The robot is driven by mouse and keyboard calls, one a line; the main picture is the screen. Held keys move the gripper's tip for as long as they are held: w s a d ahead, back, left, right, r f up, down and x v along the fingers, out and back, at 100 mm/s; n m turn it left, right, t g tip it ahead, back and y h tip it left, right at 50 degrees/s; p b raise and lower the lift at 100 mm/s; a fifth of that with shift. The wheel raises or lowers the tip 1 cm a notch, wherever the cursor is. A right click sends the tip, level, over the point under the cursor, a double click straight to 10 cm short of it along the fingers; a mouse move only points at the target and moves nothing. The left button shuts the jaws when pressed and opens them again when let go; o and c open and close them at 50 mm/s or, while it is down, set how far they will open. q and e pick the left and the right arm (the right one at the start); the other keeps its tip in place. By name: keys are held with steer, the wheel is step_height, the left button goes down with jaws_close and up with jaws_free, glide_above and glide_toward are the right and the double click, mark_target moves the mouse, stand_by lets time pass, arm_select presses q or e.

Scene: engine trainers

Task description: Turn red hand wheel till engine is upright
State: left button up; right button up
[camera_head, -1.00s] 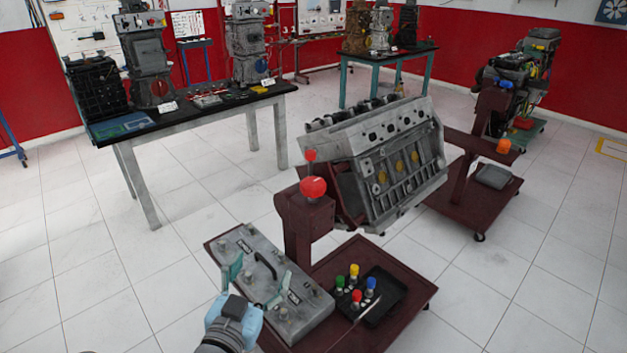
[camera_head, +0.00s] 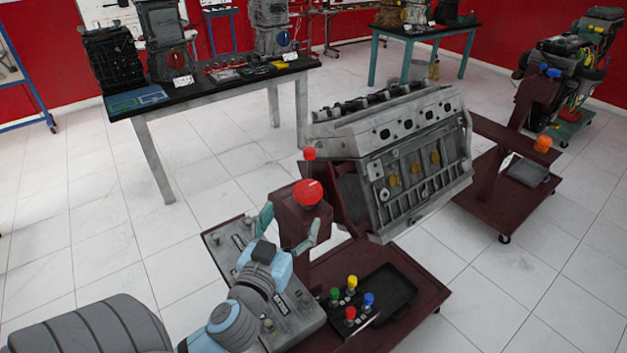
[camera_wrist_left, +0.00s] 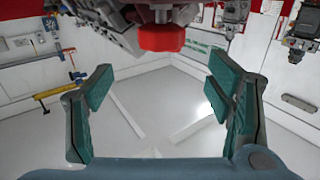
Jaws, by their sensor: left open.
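The red hand wheel (camera_head: 307,193), with a red knob (camera_head: 309,153) standing up from it, sits at the top of the dark red stand's post (camera_head: 297,228). The grey engine block (camera_head: 400,165) is mounted beside it and is tilted. My left gripper (camera_head: 291,229) is open and empty, its teal fingers spread in front of the post, just below the wheel. In the left wrist view the red wheel (camera_wrist_left: 160,37) shows at the top centre, beyond and above the open fingers (camera_wrist_left: 160,95), apart from them. My right gripper is not in view.
The stand's base (camera_head: 420,290) carries a grey panel (camera_head: 230,240) and a black tray (camera_head: 385,290) with several coloured-cap bottles. A black-topped table (camera_head: 205,100) stands behind at left. A second engine stand (camera_head: 500,190) is at right. The white tiled floor around is clear.

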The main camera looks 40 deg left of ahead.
mark_target(307, 186)
arm_select(q)
steer(key=p+x, duration=0.1)
steer(key=x, duration=1)
steer(key=shift+w+p, duration=0.2)
steer(key=shift+p, duration=0.1)
steer(key=shift+s+r, duration=0.15)
steer(key=shift+s, duration=0.1)
steer(key=shift+c, duration=1)
steer(key=shift+w, duration=0.1)
steer(key=c, duration=1)
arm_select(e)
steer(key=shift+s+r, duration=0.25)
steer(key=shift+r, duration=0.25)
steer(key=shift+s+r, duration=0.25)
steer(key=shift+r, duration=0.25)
